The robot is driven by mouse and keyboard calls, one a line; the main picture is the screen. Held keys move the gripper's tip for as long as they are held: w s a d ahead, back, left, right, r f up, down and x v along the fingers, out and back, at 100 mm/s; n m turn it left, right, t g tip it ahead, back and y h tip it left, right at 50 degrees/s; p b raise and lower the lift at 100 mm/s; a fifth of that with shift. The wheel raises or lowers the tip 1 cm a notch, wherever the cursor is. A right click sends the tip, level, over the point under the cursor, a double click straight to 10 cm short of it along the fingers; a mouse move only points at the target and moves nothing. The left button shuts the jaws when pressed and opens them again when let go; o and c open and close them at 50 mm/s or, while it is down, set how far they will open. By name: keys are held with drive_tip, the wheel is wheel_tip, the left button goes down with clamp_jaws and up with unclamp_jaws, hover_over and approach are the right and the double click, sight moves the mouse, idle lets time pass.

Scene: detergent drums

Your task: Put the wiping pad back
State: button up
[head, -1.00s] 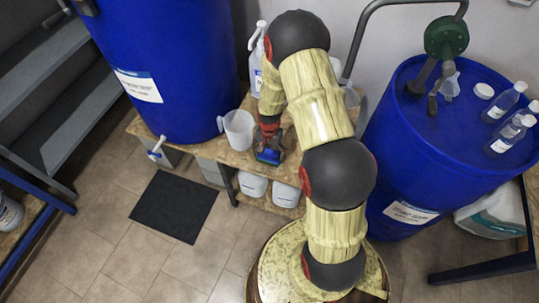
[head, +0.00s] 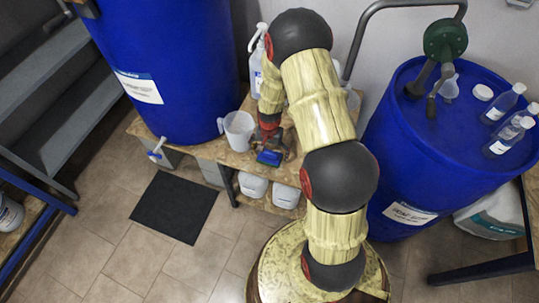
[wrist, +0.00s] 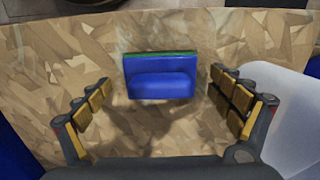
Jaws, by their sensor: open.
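The wiping pad (head: 269,158) is a small blue block with a green edge. It rests on the wood-chip bench top (wrist: 200,35), near the front edge in the head view. In the wrist view the pad (wrist: 160,78) lies ahead of my gripper (wrist: 158,92), roughly centred between the fingers. The fingers are spread wide, with clear gaps on both sides of the pad. My gripper (head: 271,142) hangs over the bench just behind the pad in the head view. It is open and holds nothing.
A white jug (head: 238,131) stands close left of my gripper, and a spray bottle (head: 257,60) stands behind. Large blue drums flank the space on the left (head: 170,70) and right (head: 400,150). White canisters (head: 252,187) sit below the bench top. A dark mat (head: 174,207) lies on the floor.

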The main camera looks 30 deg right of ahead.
sight(269, 152)
wheel_tip(269, 152, up, 11)
drive_tip(key=p, duration=0.3)
drive_tip(key=shift+w+f, duration=0.1)
drive_tip(key=s+a+r+n+t, duration=0.1)
drive_tip(key=s+a+r+n, duration=0.15)
drive_tip(key=r, duration=0.65)
drive_tip(key=s+a+r+n+t, duration=0.1)
drive_tip(key=a+r, duration=0.2)
drive_tip(key=r, duration=0.5)
drive_tip(key=s+a+r+n+t, duration=0.1)
drive_tip(key=a+r+n, duration=0.15)
drive_tip(key=r, duration=0.65)
drive_tip(key=s+a+r+n+t, duration=0.1)
drive_tip(key=s+a+r+n, duration=0.1)
drive_tip(key=s+r, duration=0.3)
drive_tip(key=s+a+r+n+t, duration=0.1)
drive_tip(key=s+a+r, duration=0.3)
drive_tip(key=s, duration=0.6)
drive_tip(key=shift+s+r+n+t, duration=0.35)
drive_tip(key=shift+r+n, duration=0.35)
drive_tip(key=shift+r, duration=0.2)
drive_tip(key=shift+a, duration=0.1)
drive_tip(key=shift+c, duration=0.7)
